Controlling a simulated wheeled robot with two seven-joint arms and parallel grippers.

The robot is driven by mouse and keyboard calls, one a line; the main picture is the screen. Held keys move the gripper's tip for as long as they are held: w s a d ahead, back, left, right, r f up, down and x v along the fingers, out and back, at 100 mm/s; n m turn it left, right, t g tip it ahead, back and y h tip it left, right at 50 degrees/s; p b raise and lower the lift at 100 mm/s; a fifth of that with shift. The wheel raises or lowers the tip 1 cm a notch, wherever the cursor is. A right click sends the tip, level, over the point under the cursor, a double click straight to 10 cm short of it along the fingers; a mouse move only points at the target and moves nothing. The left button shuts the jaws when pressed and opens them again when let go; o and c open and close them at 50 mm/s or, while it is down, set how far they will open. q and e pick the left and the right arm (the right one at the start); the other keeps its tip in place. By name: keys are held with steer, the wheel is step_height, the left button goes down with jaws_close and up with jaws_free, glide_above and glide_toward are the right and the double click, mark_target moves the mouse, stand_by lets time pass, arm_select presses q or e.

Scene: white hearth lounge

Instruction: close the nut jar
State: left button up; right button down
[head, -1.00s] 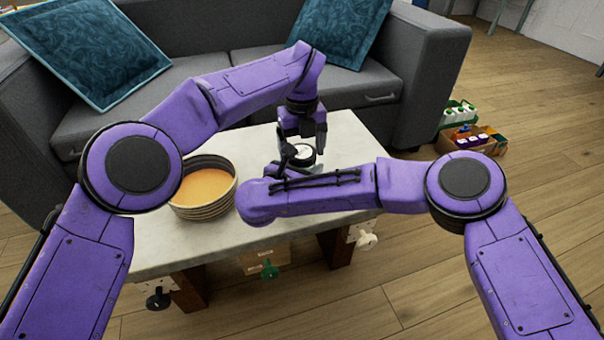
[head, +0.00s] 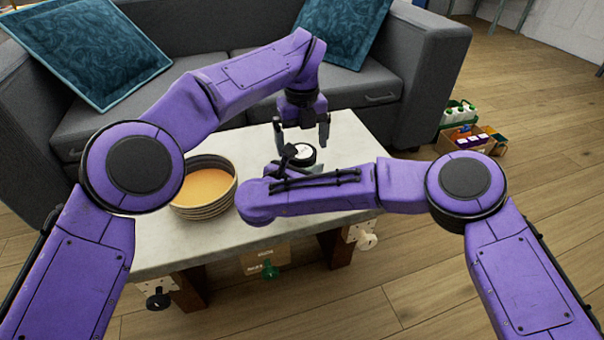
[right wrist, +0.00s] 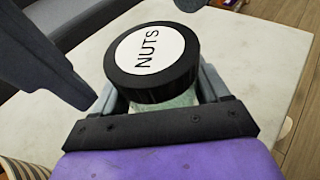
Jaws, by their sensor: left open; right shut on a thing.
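The nut jar (right wrist: 178,101) has a greenish clear body, mostly hidden below its lid in the right wrist view. A black lid (right wrist: 153,84) with a white "NUTS" label sits on top of the jar; the lid also shows in the head view (head: 302,155). My right gripper (right wrist: 167,103) is shut on the jar body, one finger on each side below the lid. In the head view my right forearm hides most of the jar. My left gripper (head: 301,137) is open and empty just above the lid, fingers apart and pointing down.
The jar is over a pale stone-topped table (head: 170,242). A stack of round bowls (head: 203,188) with an orange inside stands left of my right arm's end. A grey sofa (head: 225,85) is behind the table. Crates with bottles (head: 470,135) stand on the floor at right.

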arm_select(q)
step_height(320, 180, up, 6)
stand_by(0.4)
arm_select(e)
jaws_free()
steer(key=p+v, duration=0.3)
steer(key=v, duration=0.7)
steer(key=shift+r, duration=0.1)
steer(key=shift+s+a, duration=0.15)
steer(key=shift+s, duration=0.15)
arm_select(q)
step_height(320, 180, up, 3)
steer(key=shift+r, duration=0.2)
